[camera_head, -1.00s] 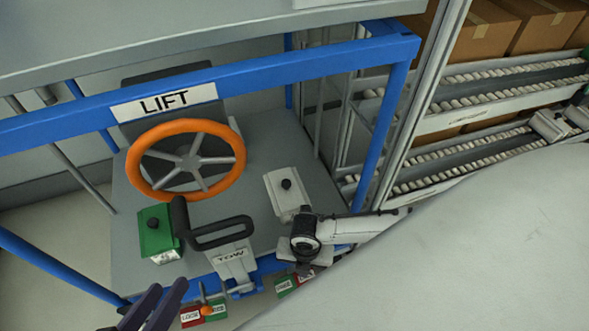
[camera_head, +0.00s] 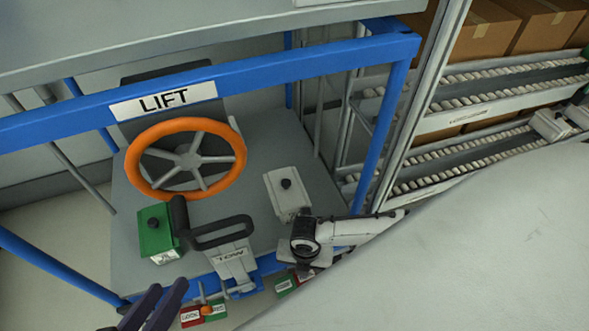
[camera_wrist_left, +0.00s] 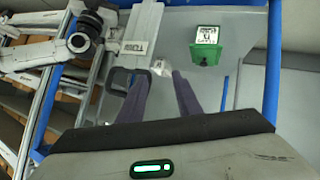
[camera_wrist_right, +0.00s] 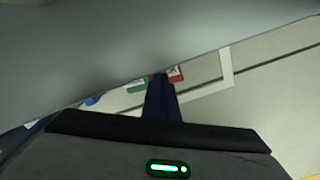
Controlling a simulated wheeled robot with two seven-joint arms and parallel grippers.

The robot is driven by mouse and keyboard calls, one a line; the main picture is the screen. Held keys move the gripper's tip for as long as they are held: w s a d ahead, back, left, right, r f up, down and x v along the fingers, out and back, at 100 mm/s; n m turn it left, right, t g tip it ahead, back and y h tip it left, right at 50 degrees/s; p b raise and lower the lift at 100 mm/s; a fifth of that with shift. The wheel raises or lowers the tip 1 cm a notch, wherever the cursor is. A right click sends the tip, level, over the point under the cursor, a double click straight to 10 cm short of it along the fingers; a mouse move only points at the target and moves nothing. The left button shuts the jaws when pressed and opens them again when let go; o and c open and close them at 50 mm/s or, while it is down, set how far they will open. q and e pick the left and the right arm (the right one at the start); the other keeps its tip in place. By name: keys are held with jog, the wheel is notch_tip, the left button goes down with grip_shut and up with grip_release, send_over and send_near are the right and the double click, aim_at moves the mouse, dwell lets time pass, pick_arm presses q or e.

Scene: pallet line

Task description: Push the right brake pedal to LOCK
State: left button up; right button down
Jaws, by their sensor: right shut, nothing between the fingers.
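The right brake pedal is not clearly visible. A small red-and-green label plate (camera_head: 285,285) shows low beside the cart's right front, partly covered by my right arm. In the right wrist view, a green label (camera_wrist_right: 137,87) and a red label (camera_wrist_right: 177,73) lie at the tips of my right gripper (camera_wrist_right: 160,78). Its fingers are together and empty; contact with the pedal cannot be told. In the head view its fingers are hidden behind my wrist. My left gripper (camera_head: 167,287) is open and empty near the cart's left front; its spread fingers show in the left wrist view (camera_wrist_left: 160,75).
The blue-framed LIFT cart carries an orange wheel (camera_head: 186,158), a green box (camera_head: 157,235), a grey box (camera_head: 287,190) and a black loop handle (camera_head: 220,236). Another red-and-green plate (camera_head: 203,313) with an orange knob is at lower left. Roller racks (camera_head: 470,150) stand right.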

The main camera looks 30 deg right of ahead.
jog(key=shift+f, duration=0.2)
